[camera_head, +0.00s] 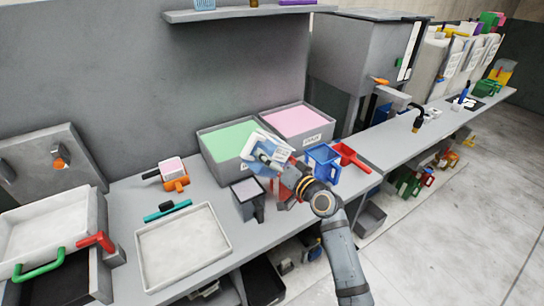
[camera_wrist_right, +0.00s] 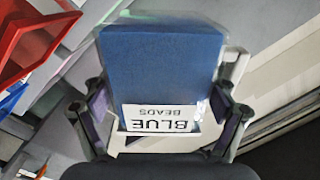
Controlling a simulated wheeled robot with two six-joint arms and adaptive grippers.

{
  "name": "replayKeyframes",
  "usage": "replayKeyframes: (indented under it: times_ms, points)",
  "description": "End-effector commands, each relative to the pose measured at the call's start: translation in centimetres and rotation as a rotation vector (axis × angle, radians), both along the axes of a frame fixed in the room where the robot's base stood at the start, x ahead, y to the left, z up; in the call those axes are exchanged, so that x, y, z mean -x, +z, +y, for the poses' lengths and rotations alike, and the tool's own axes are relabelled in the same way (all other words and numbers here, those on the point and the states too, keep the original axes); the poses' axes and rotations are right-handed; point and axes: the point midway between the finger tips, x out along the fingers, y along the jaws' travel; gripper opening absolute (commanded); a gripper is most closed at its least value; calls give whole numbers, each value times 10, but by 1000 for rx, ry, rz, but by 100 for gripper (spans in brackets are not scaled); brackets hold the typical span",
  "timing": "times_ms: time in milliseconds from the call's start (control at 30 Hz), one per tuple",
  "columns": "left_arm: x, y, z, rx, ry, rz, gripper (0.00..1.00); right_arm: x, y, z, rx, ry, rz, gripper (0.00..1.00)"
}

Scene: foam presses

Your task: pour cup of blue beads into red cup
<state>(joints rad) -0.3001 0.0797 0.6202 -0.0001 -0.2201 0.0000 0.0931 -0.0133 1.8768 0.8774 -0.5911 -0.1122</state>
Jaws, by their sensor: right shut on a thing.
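My right gripper (camera_head: 264,164) is shut on the cup of blue beads (camera_wrist_right: 160,70), a clear cup with a white label reading BLUE BEADS. In the wrist view the cup sits between both fingers, and blue fills most of its visible side. In the head view the held cup (camera_head: 272,144) is raised above the counter and tilted. A red thing (camera_head: 281,191), perhaps the red cup, is under my right gripper and mostly hidden by it. A red open-topped thing (camera_wrist_right: 28,38) shows at the upper left of the wrist view, apart from the held cup. My left gripper is not in view.
A blue container (camera_head: 323,161) and a red scoop-like thing (camera_head: 353,157) stand right of my gripper. A dark grey cup (camera_head: 247,198) is left of it. Bins of green foam (camera_head: 226,139) and pink foam (camera_head: 293,120) stand behind. A white tray (camera_head: 182,246) lies front left.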

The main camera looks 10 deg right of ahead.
Motion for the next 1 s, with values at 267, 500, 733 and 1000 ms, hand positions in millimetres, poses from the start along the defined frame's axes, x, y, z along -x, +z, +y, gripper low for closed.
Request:
replayKeyframes:
  times_ms: [267, 500, 733, 1000]
  points:
    - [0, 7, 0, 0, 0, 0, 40, 0, 1, 1, -48, 1, 24, 53]
    - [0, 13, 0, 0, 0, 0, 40, 1, 1, 1, -89, 1, 43, 53]
    - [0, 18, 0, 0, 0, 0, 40, 1, 0, 1, -131, 0, 62, 53]
    - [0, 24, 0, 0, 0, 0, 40, 1, -1, 1, -184, 1, 88, 53]
